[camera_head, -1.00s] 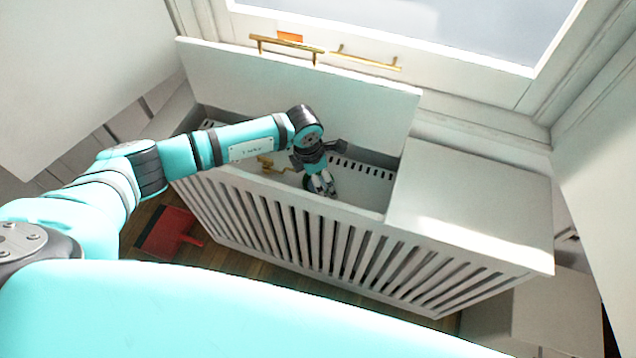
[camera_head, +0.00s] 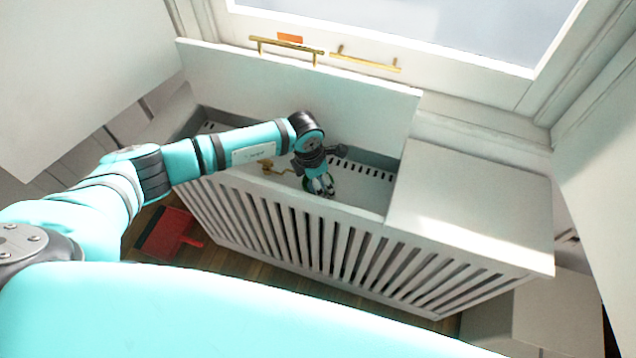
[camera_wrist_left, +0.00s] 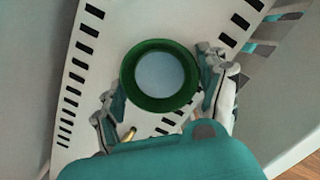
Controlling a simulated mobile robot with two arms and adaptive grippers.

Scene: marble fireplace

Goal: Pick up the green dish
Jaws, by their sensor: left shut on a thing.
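The green dish (camera_wrist_left: 130,80) is round with a dark green rim and a pale inside. In the left wrist view it sits between the fingers of my left gripper (camera_wrist_left: 162,97), which is shut on it. In the head view my left gripper (camera_head: 320,186) reaches down into the open white slatted box (camera_head: 375,213). There only a little green shows at the fingertips, and the gripper hides most of the dish. I cannot tell whether the dish touches the floor of the box. My right gripper is not in view.
The box's lid (camera_head: 300,90) stands open behind my arm. A brass-coloured item (camera_head: 278,170) lies in the box left of the gripper. A closed white top (camera_head: 470,205) is at the right. A red dustpan-like object (camera_head: 170,234) lies on the wooden floor.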

